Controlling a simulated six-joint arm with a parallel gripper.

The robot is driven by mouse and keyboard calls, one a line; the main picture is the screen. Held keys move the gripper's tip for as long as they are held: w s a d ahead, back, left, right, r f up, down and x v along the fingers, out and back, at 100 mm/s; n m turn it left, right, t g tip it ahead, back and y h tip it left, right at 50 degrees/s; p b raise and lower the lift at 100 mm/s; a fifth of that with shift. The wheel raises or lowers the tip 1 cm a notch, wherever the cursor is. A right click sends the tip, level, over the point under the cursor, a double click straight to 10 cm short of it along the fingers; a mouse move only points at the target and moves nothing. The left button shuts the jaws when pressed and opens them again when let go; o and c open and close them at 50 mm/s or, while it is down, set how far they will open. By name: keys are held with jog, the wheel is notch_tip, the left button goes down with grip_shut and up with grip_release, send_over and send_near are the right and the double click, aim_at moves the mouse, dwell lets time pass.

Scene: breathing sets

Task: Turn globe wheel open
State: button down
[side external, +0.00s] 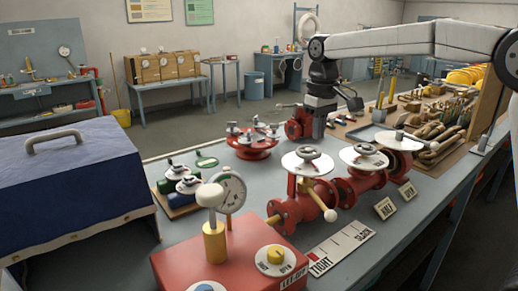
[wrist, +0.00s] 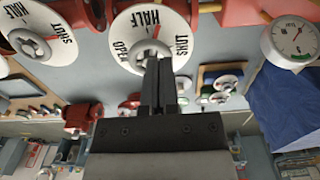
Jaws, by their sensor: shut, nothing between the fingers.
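Two white dials with grey handwheels sit on the red valve line. The nearer dial (side external: 307,160) is left of the other dial (side external: 363,158); I cannot tell which is the globe wheel. In the wrist view a dial marked HALF and SHUT (wrist: 125,28) is straight ahead, with a red pointer near HALF. Its grey wheel is partly hidden by my fingers. A second dial (wrist: 62,22) is at upper left. My gripper (wrist: 159,62) is shut and empty, its tips overlapping the central dial's lower part; contact cannot be told. In the side view my gripper (side external: 318,125) hangs behind the dials.
A red manifold with several small wheels (side external: 252,148) stands left of my gripper. A pressure gauge (side external: 231,192) and red box (side external: 220,265) are in front. A yellow lever (side external: 318,203) sticks out beside the nearer dial.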

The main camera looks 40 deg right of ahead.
jog(key=shift+f, duration=3)
jog(key=shift+w+d, duration=0.1)
jog(key=shift+w, duration=0.1)
jog(key=shift+s+d, duration=0.2)
jog(key=shift+d, duration=0.75)
jog(key=shift+w+d+r, duration=0.1)
jog(key=shift+w+d, duration=0.15)
jog(key=shift+d, duration=0.6)
jog(key=shift+s+d, duration=0.2)
jog(key=shift+s, duration=0.2)
notch_tip(320, 180, up, 6)
dwell(0.5)
jog(key=shift+a, duration=0.1)
